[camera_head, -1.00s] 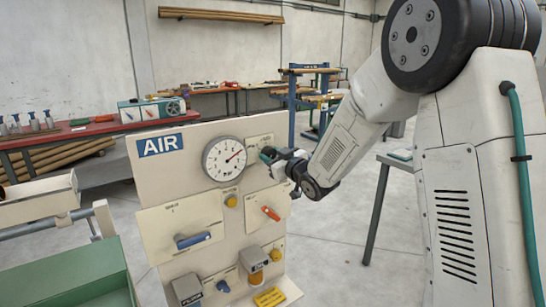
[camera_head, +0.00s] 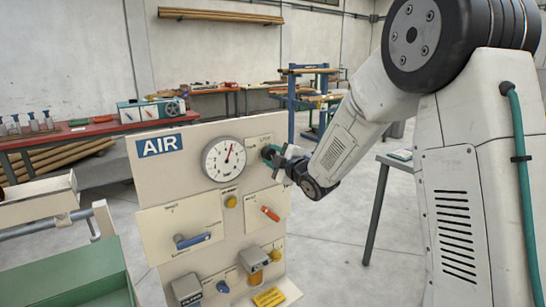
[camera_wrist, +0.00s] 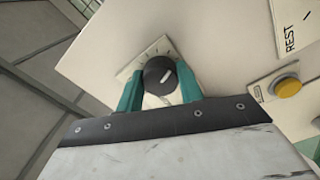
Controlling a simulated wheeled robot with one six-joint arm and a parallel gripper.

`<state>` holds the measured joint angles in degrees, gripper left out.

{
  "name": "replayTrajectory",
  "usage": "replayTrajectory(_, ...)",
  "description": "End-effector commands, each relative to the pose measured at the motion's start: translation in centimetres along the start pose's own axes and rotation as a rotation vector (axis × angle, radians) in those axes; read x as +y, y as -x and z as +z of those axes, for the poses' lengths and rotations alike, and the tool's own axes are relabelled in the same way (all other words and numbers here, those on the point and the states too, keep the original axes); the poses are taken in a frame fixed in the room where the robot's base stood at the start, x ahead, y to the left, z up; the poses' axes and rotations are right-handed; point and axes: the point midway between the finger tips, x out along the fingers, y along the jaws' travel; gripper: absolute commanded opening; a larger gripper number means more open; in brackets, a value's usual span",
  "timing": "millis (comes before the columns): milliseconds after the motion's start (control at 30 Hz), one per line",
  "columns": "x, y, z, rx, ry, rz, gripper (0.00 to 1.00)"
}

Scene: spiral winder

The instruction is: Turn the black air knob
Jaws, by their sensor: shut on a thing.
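The black air knob (camera_wrist: 160,75) sits on a small scale plate on the cream panel in the wrist view. It is round with a white pointer line. My gripper (camera_wrist: 160,92) is shut on it, with one teal finger on each side. In the head view my gripper (camera_head: 272,155) is at the panel's upper right, beside the round white gauge (camera_head: 224,159), and the knob is hidden there. The gauge's red needle points up and slightly right. The panel (camera_head: 150,192) carries a blue AIR sign (camera_head: 160,146).
Below on the panel are a blue handle (camera_head: 193,240), a red-orange lever (camera_head: 270,213) and yellow buttons (camera_head: 231,201). A green bin (camera_head: 75,275) stands at the lower left. A grey-legged table (camera_head: 378,210) stands right of the panel, behind my arm.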

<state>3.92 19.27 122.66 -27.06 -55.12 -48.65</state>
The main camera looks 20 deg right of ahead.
Motion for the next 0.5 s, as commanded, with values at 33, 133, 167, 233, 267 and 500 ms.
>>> replayTrajectory(33,-0.03,0.04,0.07,-0.001,0.028,-0.001,0.14)
replayTrajectory(133,-0.03,0.04,0.06,-0.001,0.080,-0.001,0.14)
replayTrajectory(167,-0.02,0.04,0.06,-0.001,0.092,-0.001,0.14)
replayTrajectory(233,-0.02,0.04,0.06,-0.001,0.119,-0.001,0.14)
replayTrajectory(267,-0.02,0.04,0.06,-0.001,0.129,-0.001,0.14)
replayTrajectory(500,-0.03,0.05,0.06,-0.001,0.172,-0.002,0.14)
